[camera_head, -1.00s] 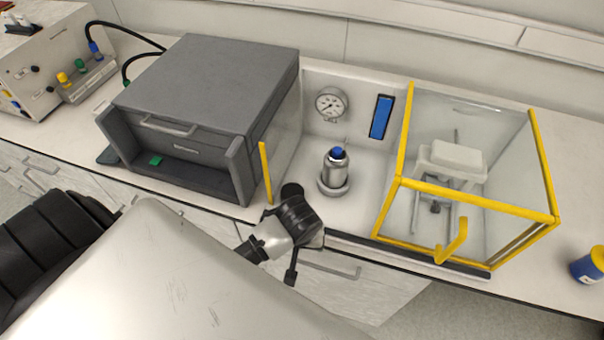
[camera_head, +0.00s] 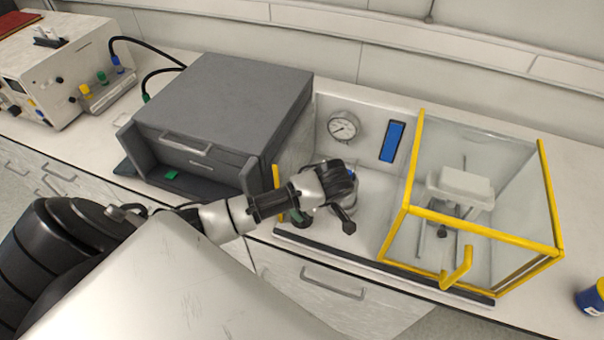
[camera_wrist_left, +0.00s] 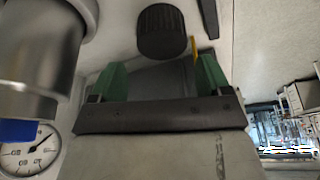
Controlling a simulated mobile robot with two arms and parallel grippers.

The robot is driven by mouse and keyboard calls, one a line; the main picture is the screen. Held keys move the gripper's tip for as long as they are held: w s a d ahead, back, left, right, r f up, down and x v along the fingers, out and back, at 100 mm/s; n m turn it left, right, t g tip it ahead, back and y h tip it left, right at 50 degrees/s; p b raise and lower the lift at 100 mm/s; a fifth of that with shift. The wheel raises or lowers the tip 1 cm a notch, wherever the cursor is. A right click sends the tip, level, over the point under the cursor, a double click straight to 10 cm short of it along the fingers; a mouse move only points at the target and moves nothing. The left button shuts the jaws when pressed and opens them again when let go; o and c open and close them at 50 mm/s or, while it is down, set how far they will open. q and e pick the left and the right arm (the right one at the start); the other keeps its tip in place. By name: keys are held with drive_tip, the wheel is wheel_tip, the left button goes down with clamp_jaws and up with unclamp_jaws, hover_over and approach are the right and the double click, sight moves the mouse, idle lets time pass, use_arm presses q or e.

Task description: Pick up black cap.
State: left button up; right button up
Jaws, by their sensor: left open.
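The black cap (camera_wrist_left: 162,32) shows in the left wrist view as a dark ribbed cylinder near the top, ahead of the two green fingertips and roughly between them, apart from both. In the head view the cap is hidden by my left gripper (camera_head: 325,214), which is over the open bay of the bench unit. My left gripper (camera_wrist_left: 158,76) is open with nothing between its fingers. My right gripper is in neither view.
A metal vessel (camera_wrist_left: 38,45) stands close beside the left gripper, largely hidden in the head view. A pressure gauge (camera_head: 343,127) and blue panel (camera_head: 392,142) are behind. A grey box (camera_head: 225,100) stands left, a yellow-framed clear enclosure (camera_head: 480,215) right.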

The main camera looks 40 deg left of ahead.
sight(306, 223)
use_arm(q)
drive_tip(key=shift+s+p+x, duration=0.2)
drive_tip(key=shift+p+x, duration=0.6)
drive_tip(key=shift+x, duration=2.25)
drive_tip(key=shift+d, duration=0.1)
drive_tip(key=shift+c, duration=0.4)
drive_tip(key=c, duration=0.5)
drive_tip(key=shift+c, duration=0.5)
